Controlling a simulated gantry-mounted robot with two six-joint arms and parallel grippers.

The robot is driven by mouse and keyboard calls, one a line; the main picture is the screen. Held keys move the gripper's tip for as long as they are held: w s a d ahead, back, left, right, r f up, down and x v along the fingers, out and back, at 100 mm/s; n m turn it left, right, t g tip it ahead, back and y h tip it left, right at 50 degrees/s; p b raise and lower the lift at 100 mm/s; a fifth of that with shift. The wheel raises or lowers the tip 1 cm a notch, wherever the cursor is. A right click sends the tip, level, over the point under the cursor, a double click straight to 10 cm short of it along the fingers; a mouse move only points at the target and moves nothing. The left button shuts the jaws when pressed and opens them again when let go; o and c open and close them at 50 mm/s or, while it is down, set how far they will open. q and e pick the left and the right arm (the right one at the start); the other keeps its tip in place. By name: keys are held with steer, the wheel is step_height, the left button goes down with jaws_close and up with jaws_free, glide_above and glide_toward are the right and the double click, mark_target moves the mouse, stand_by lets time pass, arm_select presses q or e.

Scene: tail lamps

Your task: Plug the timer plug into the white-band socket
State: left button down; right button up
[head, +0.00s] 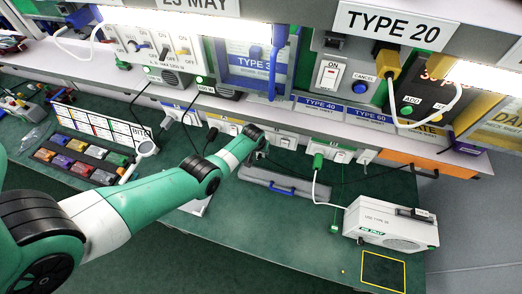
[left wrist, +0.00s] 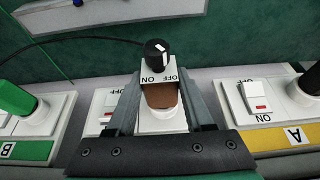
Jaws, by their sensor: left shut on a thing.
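My left gripper (left wrist: 164,92) is shut on a brown-bodied piece, apparently the timer plug (left wrist: 161,97). A white plate marked ON and OFF and a black knob (left wrist: 157,52) with a white mark show at its far end. In the left wrist view it is over a white socket unit (left wrist: 105,103) between a green-band one and a yellow-band one. That unit's band is hidden behind my gripper, and I cannot tell whether the plug is seated. In the head view my left gripper (head: 258,142) is at the socket row, its fingers mostly hidden. My right gripper is not in view.
A green plug (left wrist: 15,98) sits in the socket beside the green band B (left wrist: 22,150). A black plug is by the yellow band A (left wrist: 285,138). A grey case (head: 285,184) lies below the sockets. A white box (head: 390,224) stands at right on the green bench.

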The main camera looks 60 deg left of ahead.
arm_select(q)
steer(key=shift+w, duration=0.1)
stand_by(0.3)
steer(key=shift+w+a+b, duration=0.1)
steer(key=shift+a+b, duration=0.1)
steer(key=shift+b, duration=0.1)
steer(key=shift+c, duration=1)
jaws_free()
